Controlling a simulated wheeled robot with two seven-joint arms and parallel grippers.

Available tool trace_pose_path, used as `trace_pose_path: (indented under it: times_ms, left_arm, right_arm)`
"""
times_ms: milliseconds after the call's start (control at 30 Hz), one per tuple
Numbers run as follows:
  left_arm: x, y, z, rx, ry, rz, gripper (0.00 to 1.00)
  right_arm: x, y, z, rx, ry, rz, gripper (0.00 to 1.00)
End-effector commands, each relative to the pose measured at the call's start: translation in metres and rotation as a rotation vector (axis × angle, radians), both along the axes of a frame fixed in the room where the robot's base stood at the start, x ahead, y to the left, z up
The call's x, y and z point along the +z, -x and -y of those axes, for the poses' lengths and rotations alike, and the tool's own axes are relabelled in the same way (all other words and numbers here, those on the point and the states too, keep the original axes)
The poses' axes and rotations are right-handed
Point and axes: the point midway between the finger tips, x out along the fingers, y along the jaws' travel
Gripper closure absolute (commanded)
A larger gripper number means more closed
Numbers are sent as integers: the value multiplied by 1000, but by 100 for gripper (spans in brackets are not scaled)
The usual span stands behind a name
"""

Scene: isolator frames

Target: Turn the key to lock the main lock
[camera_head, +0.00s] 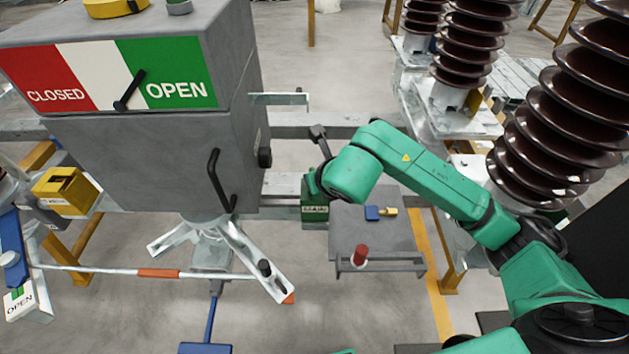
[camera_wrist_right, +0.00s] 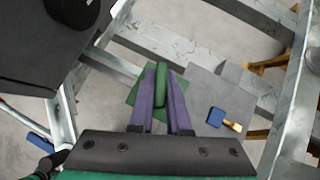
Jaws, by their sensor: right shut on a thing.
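The main lock is a green block (camera_head: 315,213) with a dark label, mounted at the right of the grey cabinet. In the right wrist view, the lock's green face (camera_wrist_right: 140,97) shows behind the fingers. My right gripper (camera_wrist_right: 160,72) has its two purple fingers shut on a green key (camera_wrist_right: 160,88), directly in front of the lock. Whether the key is fully seated, and its turn angle, cannot be told. In the head view, my green right wrist hides the fingers and key just above the lock. My left gripper is not in view.
The grey cabinet (camera_head: 150,155) with its CLOSED/OPEN plate stands left. A grey shelf (camera_head: 378,240) right of the lock carries a blue-and-yellow key (camera_head: 380,212) and a red cylinder (camera_head: 360,255). Metal beams run behind the lock. Brown ribbed insulators (camera_head: 560,130) stand at the right.

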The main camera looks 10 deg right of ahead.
Motion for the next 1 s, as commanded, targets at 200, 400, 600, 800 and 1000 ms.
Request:
trace_pose_path:
  times_ms: [200, 400, 600, 800, 1000]
  left_arm:
    - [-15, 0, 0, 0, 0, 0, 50]
    - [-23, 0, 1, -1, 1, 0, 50]
    - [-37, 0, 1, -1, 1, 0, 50]
    - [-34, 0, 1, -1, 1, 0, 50]
    - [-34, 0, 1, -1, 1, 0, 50]
  right_arm:
    - [-3, 0, -2, -208, -5, 2, 100]
    - [-2, 0, -1, -426, -5, 1, 100]
    - [0, -1, 0, -617, -2, 4, 100]
    - [0, 0, 2, -678, -3, 0, 100]
    - [0, 0, 2, -675, -3, 0, 35]
